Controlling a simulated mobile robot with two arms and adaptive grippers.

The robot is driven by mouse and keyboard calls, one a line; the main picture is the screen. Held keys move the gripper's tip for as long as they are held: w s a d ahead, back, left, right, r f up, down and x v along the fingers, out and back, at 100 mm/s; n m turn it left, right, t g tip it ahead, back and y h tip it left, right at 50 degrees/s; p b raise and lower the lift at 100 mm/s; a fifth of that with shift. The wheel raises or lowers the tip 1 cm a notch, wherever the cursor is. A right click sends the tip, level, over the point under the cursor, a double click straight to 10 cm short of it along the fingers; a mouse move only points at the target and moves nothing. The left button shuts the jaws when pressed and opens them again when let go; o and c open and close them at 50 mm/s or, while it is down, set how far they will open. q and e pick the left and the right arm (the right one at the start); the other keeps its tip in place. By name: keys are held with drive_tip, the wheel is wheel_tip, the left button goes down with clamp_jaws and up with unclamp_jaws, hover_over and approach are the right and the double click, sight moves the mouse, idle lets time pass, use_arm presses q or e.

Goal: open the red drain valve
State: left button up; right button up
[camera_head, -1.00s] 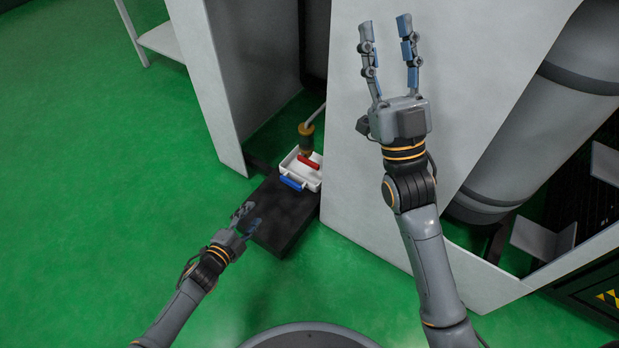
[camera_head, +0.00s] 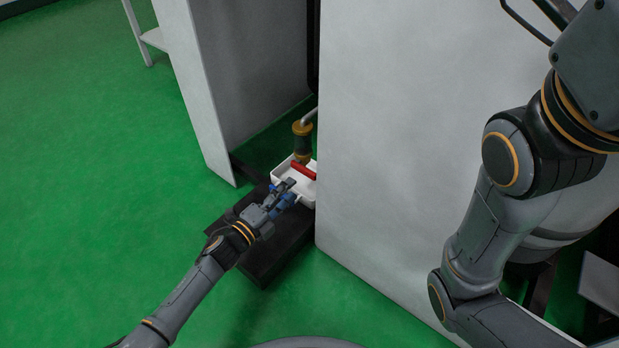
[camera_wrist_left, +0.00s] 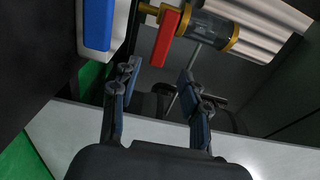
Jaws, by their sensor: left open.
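The red valve handle (camera_head: 303,171) is a short bar at a white tray, below a brass-coloured fitting (camera_head: 302,130). In the left wrist view the red handle (camera_wrist_left: 165,38) sits beside the brass fitting with its clear cylinder (camera_wrist_left: 212,30). My left gripper (camera_head: 289,190) is at the tray's near side, short of the red handle. In the wrist view its open, empty fingers (camera_wrist_left: 160,75) point toward the red handle, with a gap left. My right arm rises at the right; its gripper fingers are beyond the picture's top edge.
The white tray (camera_head: 309,187) stands on a black block (camera_head: 262,262). Grey panels, left (camera_head: 205,95) and right (camera_head: 400,150), flank the recess. Green floor is free at left.

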sight(307, 175)
use_arm(q)
drive_tip(key=b+x, duration=0.1)
drive_tip(key=x, duration=0.3)
drive_tip(key=b+x, duration=0.2)
drive_tip(key=x, duration=0.2)
drive_tip(key=shift+f+b, duration=0.2)
drive_tip(key=shift+b, duration=0.1)
drive_tip(key=shift+w+d+r, duration=0.1)
drive_tip(key=shift+w+d, duration=0.2)
drive_tip(key=shift+w, duration=0.1)
clamp_jaws()
drive_tip(key=shift+r, duration=0.1)
